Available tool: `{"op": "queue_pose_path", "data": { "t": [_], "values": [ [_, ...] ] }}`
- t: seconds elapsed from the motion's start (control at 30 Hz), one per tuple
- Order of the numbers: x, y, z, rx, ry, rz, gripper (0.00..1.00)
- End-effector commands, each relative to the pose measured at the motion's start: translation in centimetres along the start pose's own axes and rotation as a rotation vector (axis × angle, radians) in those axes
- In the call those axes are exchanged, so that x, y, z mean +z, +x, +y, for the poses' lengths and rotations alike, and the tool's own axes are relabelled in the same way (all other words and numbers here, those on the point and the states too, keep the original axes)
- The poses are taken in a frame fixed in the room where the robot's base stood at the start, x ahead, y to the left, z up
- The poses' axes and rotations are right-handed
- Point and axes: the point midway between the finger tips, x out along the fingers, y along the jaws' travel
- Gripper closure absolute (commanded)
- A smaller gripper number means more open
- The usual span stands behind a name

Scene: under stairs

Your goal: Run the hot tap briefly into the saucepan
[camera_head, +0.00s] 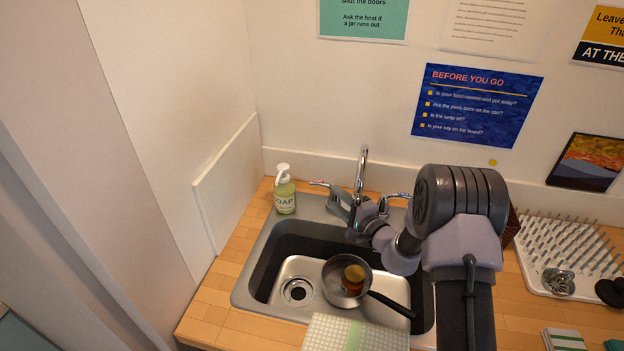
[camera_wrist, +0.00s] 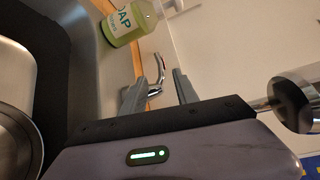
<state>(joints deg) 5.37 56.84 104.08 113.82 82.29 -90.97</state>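The saucepan (camera_head: 334,273) sits in the sink basin under the spout, its black handle toward the lower right. A yellow and reddish-brown thing (camera_head: 354,273) lies in it. The chrome spout (camera_head: 361,172) stands behind the basin. The hot tap lever (camera_head: 320,183), with a red mark, is left of the spout; a blue-marked lever (camera_head: 398,195) is right of it. My gripper (camera_head: 338,194) is left of the spout, close to the hot lever. In the wrist view my gripper (camera_wrist: 160,86) has its fingers apart, with the chrome lever (camera_wrist: 158,74) just beyond and between them. Contact is unclear. No water shows.
A green soap bottle (camera_head: 285,192) stands left of the hot lever, and it shows close by in the wrist view (camera_wrist: 127,20). A checked cloth (camera_head: 345,334) lies over the sink's front edge. A white dish rack (camera_head: 570,255) stands at right.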

Motion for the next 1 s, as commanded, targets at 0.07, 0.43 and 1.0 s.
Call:
{"op": "queue_pose_path", "data": {
  "t": [0.07, 0.43, 1.0],
  "values": [
    [0.1, 1.9, 0.2, 0.000, -0.001, -0.003, 0.64],
    [0.1, 10.2, 0.2, -0.001, 0.000, -0.002, 0.64],
    [0.1, 12.4, 0.0, 0.000, 0.001, 0.000, 0.82]
  ]
}}
